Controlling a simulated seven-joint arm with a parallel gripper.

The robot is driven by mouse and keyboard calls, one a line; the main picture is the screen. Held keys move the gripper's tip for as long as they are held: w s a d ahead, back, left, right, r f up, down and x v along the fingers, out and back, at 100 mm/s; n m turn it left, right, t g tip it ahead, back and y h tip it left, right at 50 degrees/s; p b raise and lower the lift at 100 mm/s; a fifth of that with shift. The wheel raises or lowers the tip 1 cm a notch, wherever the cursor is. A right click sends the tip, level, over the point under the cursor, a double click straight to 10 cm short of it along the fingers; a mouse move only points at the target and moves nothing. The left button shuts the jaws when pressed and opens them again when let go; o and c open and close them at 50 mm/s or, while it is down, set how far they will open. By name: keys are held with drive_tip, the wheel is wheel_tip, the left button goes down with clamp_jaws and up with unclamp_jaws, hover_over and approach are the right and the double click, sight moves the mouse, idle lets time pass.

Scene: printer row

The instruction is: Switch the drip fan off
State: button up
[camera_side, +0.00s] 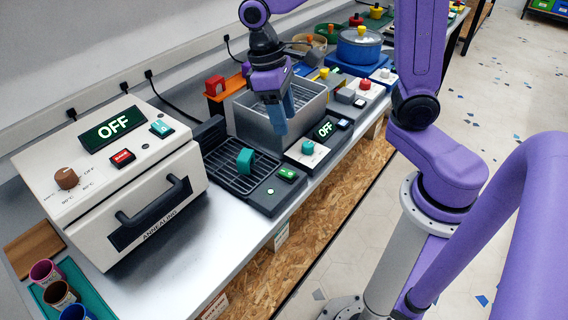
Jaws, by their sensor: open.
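No label naming the drip fan can be read. A black slotted unit (240,172) lies on the bench, with a teal ring-shaped part (246,160) on it and a small green-lit switch or label (287,174) at its right end. Beside it, a white panel has a display reading OFF (325,128) and a teal button (308,147). My gripper (281,118) is open, fingers pointing down, in front of a grey metal bin (246,125) with a rack. It appears empty and above the bench, apart from the slotted unit and the white panel. Its fingers hide part of the bin.
A cream annealing box (170,162) with a dial, an OFF display and a black handle stands at the left. Several cups stand in a teal tray (92,290) at lower left. A blue pot (358,45) and other devices stand farther back. Bare bench shows at the front edge.

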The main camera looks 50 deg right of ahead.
drive_tip(key=w+d+m+g, duration=0.2)
drive_tip(key=w+m, duration=0.2)
drive_tip(key=w, duration=0.3)
approach(287, 172)
drive_tip(key=shift+m+y, duration=0.3)
drive_tip(key=shift+y, duration=0.1)
drive_tip(key=x, duration=0.7)
drive_tip(key=shift+s+d+f, duration=0.15)
drive_tip(key=shift+d+f, duration=0.15)
drive_tip(key=shift+d, duration=0.05)
